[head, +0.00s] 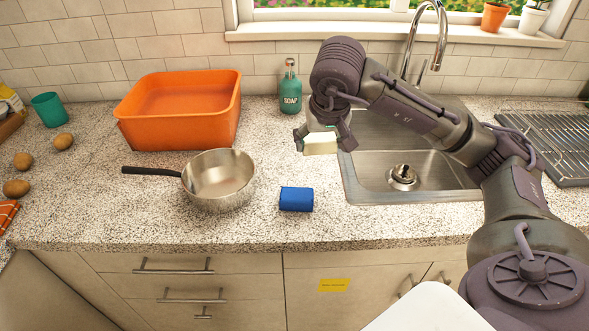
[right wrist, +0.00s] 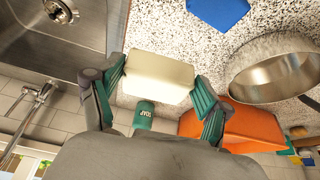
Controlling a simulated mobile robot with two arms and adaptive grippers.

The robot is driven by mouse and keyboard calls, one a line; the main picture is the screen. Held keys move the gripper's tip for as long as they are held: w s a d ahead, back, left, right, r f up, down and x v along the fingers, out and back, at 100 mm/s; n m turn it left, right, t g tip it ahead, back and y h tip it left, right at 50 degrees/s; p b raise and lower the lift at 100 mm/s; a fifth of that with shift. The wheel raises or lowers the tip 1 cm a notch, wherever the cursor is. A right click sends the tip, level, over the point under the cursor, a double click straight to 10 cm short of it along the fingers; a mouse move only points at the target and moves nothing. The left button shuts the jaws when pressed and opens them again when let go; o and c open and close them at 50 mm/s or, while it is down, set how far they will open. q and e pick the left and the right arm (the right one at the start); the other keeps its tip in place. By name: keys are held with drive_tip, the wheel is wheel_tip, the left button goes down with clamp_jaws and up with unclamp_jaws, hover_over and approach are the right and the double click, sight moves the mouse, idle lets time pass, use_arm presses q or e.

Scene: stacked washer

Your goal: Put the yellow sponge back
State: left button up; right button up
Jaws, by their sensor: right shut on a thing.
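My right gripper (head: 322,138) is shut on a pale yellow sponge (head: 320,144). It holds the sponge near the left edge of the sink, in front of the soap bottle. In the right wrist view the sponge (right wrist: 160,77) sits between the two green-padded fingers (right wrist: 160,90). I cannot tell the exact height of the sponge above the counter. A blue sponge-like block (head: 296,199) lies on the counter near its front edge. The sink (head: 420,172) is to the right, with a drain in its basin. My left gripper is not in view.
A metal pan (head: 219,181) stands left of the blue block. An orange tub (head: 178,116) and a green soap bottle (head: 290,88) stand near the wall. A drying rack (head: 555,140) is right of the sink. Bare counter (head: 285,165) lies between pan and sink.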

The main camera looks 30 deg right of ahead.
drive_tip(key=shift+w+d+m, duration=0.15)
drive_tip(key=shift+d+m, duration=0.35)
drive_tip(key=shift+d, duration=0.7)
drive_tip(key=shift+w+a+f, duration=0.15)
drive_tip(key=shift+w+f, duration=0.05)
drive_tip(key=shift+w, duration=0.45)
drive_tip(key=w+f, duration=0.2)
drive_tip(key=w, duration=0.1)
drive_tip(key=w+f+p, duration=0.1)
drive_tip(key=w, duration=0.2)
drive_tip(key=w+a+f+p, duration=0.1)
drive_tip(key=w+f, duration=0.1)
drive_tip(key=w, duration=0.1)
drive_tip(key=shift+w+f, duration=0.15)
drive_tip(key=shift+f, duration=0.2)
drive_tip(key=shift+w+f, duration=0.15)
drive_tip(key=shift+f, duration=0.05)
wheel_tip(320, 180, down, 3)
drive_tip(key=shift+f+p, duration=0.2)
drive_tip(key=shift+p, duration=0.3)
drive_tip(key=shift+f, duration=0.25)
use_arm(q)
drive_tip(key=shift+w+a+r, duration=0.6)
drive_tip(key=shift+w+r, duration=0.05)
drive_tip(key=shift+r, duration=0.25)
